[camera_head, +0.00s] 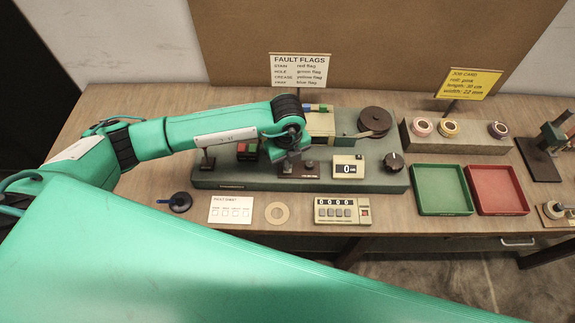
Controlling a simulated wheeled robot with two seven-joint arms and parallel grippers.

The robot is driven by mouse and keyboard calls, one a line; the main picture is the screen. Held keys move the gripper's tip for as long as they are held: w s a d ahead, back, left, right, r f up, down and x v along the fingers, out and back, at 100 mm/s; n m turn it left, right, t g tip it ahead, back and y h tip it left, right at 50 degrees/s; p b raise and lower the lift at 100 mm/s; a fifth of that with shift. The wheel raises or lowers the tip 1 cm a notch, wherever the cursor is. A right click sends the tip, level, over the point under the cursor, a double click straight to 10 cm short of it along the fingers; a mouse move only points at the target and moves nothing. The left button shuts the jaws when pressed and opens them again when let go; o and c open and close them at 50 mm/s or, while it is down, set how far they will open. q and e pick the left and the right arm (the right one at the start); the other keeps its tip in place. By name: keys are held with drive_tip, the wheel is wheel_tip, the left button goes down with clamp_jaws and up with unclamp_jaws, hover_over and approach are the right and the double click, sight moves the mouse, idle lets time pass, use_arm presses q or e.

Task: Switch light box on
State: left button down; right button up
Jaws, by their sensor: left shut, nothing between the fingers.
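My left gripper (291,166) points down over the middle of the grey-green machine base (215,181). The fingers are small and partly hidden by the wrist; they look shut and empty. A cream box (321,124) with coloured tabs on top stands just behind the wrist, partly covered by it; it may be the light box, but I cannot tell for sure. No switch or lit panel can be made out there. A small dark block with red on it (247,151) sits left of the gripper. I cannot tell whether the gripper touches anything. My right gripper is out of view.
A counter display reading 0 (348,167), a black knob (394,162) and a dark reel (375,121) sit right of the gripper. Green (442,190) and red (497,190) trays lie further right.

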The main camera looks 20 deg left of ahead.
use_arm(q)
drive_tip(key=shift+f+b, duration=0.4)
drive_tip(key=shift+f, duration=0.15)
drive_tip(key=shift+f+b, duration=0.35)
drive_tip(key=shift+f, duration=0.05)
drive_tip(key=shift+r, duration=0.2)
drive_tip(key=shift+r+p, duration=2.15)
drive_tip(key=shift+r, duration=1.2)
